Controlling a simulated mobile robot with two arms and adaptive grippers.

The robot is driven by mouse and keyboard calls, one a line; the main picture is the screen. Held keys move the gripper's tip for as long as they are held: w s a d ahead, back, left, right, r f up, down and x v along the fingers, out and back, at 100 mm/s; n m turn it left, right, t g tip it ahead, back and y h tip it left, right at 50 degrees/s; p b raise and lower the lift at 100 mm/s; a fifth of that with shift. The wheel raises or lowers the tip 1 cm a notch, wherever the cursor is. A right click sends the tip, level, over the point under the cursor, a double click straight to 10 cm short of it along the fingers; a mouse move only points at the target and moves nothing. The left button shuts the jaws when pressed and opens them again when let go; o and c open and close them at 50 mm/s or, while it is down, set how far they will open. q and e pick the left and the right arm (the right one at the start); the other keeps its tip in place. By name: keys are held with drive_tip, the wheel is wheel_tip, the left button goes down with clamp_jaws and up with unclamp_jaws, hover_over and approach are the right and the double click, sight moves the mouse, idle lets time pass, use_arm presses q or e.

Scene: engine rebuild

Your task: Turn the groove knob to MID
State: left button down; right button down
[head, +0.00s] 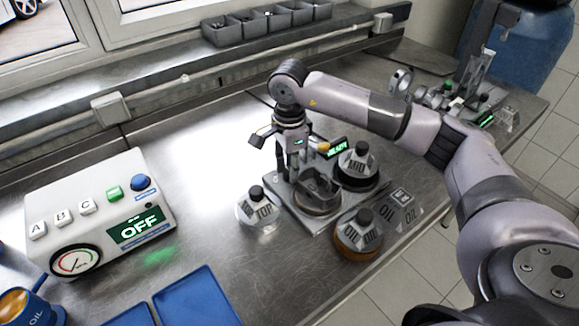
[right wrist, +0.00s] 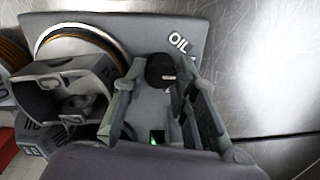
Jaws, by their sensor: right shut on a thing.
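The groove knob (right wrist: 160,70) is a dark round knob with a small white mark. It stands on a grey plate (right wrist: 120,28) beside a white OIL label (right wrist: 178,42) in the right wrist view. My right gripper (right wrist: 160,74) is shut on the knob, one finger on each side. In the head view my right gripper (head: 292,158) points down at the back of the ring fixture (head: 280,188) and hides the knob. A green-lit display (head: 336,148) stands just right of the gripper; its text is too small to read surely. My left gripper is not in view.
A grey piston-like part (head: 318,188) sits on the fixture. Knobbed holders marked TOP (head: 259,212), MID (head: 358,168) and OIL (head: 358,238) stand around it. A control box reading OFF (head: 95,235) is at left, with blue trays (head: 195,300) in front. The bench between is clear.

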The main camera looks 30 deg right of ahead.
drive_tip(key=c, duration=1.3)
unclamp_jaws()
drive_tip(key=shift+r, duration=0.1)
wheel_tip(320, 180, up, 8)
drive_tip(key=shift+f, duration=0.1)
